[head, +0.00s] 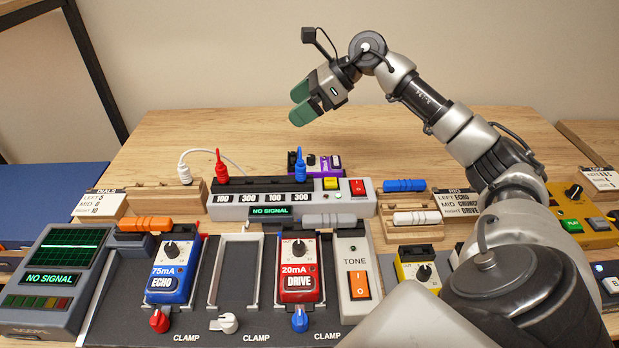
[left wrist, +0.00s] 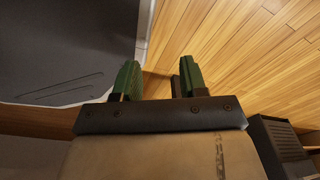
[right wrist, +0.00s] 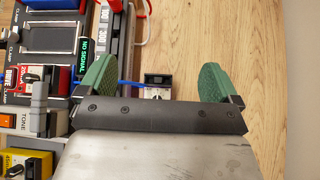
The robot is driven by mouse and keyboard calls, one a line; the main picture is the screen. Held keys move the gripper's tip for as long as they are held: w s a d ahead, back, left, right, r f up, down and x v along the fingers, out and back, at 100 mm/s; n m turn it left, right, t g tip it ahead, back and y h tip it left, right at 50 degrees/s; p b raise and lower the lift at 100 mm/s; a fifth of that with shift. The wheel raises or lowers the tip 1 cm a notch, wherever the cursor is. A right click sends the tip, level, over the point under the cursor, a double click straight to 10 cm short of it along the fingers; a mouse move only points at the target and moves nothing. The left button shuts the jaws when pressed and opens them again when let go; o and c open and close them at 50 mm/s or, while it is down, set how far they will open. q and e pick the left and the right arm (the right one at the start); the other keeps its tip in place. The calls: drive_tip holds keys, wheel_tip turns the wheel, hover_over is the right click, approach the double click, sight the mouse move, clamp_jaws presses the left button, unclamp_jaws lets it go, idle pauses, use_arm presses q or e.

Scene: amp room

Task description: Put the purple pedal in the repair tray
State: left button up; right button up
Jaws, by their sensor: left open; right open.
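The purple pedal (head: 318,164) stands on the table behind the grey power strip, which hides its lower front. My right gripper (head: 302,103) is open and empty, raised above the back of the table, beyond the pedal. In the right wrist view a small dark pedal with a pale knob (right wrist: 157,80) shows between the open fingers, partly hidden by the gripper body; its colour is unclear there. My left gripper (left wrist: 158,80) is open and empty over wooden flooring, outside the head view. I cannot identify the repair tray for certain in any view.
The power strip (head: 355,205) has red and blue plugs standing at its back. The blue ECHO pedal (head: 172,268) and red DRIVE pedal (head: 299,270) sit in the clamp board, with an empty slot (head: 239,265) between them. The table's back is clear. My right arm hides part of the right side.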

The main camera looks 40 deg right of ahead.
sight(315, 162)
drive_tip(key=s+d+f+g+h, duration=0.1)
drive_tip(key=d, duration=0.1)
drive_tip(key=s+d+f+g+h, duration=0.1)
drive_tip(key=s+d+f+h, duration=0.1)
drive_tip(key=s+d+f+g+h+b, duration=0.1)
drive_tip(key=f, duration=0.1)
drive_tip(key=shift+s+d+f+n+g+h, duration=0.1)
drive_tip(key=shift+s+d+n+g+h, duration=0.2)
drive_tip(key=shift+d, duration=0.1)
drive_tip(key=shift+f, duration=0.2)
drive_tip(key=x, duration=0.4)
drive_tip(key=shift+w+a+f, duration=0.1)
drive_tip(key=shift+f, duration=0.25)
drive_tip(key=x, duration=0.5)
drive_tip(key=shift+a, duration=0.2)
drive_tip(key=shift+w+f, duration=0.1)
drive_tip(key=shift+f, duration=0.1)
use_arm(q)
drive_tip(key=shift+w+d+f, duration=0.1)
drive_tip(key=shift+w, duration=0.6)
use_arm(e)
drive_tip(key=shift+r, duration=0.15)
drive_tip(key=c, duration=1.4)
